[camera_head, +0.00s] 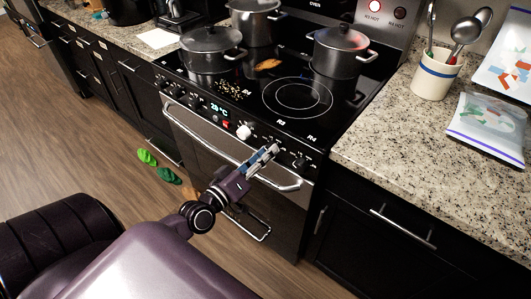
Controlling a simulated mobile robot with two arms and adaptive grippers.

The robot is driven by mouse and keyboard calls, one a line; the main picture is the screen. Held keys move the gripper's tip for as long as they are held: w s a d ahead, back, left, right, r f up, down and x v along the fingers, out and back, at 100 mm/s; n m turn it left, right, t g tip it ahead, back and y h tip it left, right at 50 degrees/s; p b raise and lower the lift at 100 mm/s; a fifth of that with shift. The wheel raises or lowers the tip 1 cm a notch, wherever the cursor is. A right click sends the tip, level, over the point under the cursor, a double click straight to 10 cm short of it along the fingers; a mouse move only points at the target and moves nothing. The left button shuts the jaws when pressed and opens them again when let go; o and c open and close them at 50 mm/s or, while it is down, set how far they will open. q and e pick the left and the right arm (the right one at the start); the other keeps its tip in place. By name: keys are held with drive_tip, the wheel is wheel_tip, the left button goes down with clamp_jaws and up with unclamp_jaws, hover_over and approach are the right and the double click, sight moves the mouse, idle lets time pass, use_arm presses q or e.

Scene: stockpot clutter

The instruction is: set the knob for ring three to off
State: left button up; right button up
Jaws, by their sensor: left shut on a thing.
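The black glass stove (240,98) has a row of knobs along its front panel. A white knob (243,131) stands out near the middle, beside the blue digital display. A dark knob (300,163) sits at the right end. My left gripper (273,150) is at the panel between these two, shut on a control knob that its fingers mostly hide. The setting and label of that knob cannot be read. The ring marked R3 (297,95) is bare. My right gripper is not in view.
Pots stand on the stove: back (256,22), left (207,50) and right (340,52). The oven handle (215,143) runs just below the knobs. A utensil crock (435,76) and bags stand on the right counter.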

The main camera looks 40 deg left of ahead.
use_arm(q)
drive_tip(key=shift+n, duration=0.5)
drive_tip(key=o, duration=1.1)
drive_tip(key=s, duration=0.8)
drive_tip(key=s+a, duration=0.1)
drive_tip(key=s, duration=0.3)
